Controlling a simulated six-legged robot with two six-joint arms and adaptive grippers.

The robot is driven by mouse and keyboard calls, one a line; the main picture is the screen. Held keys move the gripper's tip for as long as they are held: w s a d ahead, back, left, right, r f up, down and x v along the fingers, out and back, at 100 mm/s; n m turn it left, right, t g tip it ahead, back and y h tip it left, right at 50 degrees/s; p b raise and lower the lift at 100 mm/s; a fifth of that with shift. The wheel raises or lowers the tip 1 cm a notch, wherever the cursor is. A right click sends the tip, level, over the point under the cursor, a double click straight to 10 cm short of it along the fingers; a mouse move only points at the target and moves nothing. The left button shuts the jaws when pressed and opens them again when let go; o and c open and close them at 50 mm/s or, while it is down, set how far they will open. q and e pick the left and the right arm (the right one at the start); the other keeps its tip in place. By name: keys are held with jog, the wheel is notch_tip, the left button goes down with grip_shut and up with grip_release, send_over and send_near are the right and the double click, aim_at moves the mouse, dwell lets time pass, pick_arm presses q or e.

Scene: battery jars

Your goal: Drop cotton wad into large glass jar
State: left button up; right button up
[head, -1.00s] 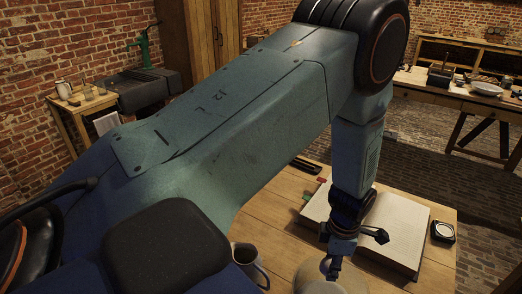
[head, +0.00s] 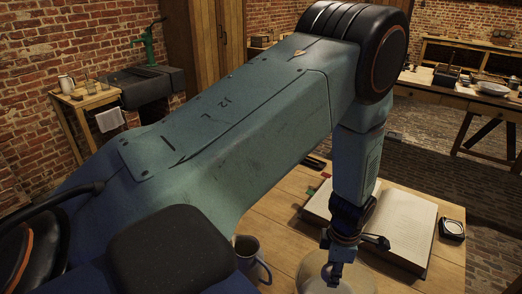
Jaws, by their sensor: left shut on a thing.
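My left arm comes in from the left and crosses most of the head view. My left gripper (head: 333,277) points down at the bottom of the view, near the table's front. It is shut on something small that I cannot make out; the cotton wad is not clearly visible. Below and around the fingertips is a pale, round, glassy shape (head: 312,270), which looks like the top of the large glass jar, cut off by the frame's lower edge. I cannot tell whether the fingertips are above or inside its mouth. My right gripper is not in view.
An open book (head: 408,232) lies on the wooden table (head: 285,215) just behind the gripper. A dark mug (head: 247,252) stands left of the jar. A small square dish (head: 452,229) sits at the table's right edge. A sink and side table stand far left.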

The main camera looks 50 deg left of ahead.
pick_arm(q)
jog(key=shift+w+f, duration=0.15)
jog(key=shift+f, duration=0.15)
jog(key=shift+d+r, duration=0.1)
jog(key=o, duration=0.9)
jog(key=shift+s+r, duration=0.1)
jog(key=shift+s, duration=0.1)
jog(key=shift+c, duration=0.2)
jog(key=shift+o, duration=1.2)
jog(key=shift+w, duration=0.15)
jog(key=shift+r, duration=0.2)
notch_tip(320, 180, up, 11)
jog(key=shift+r, duration=0.2)
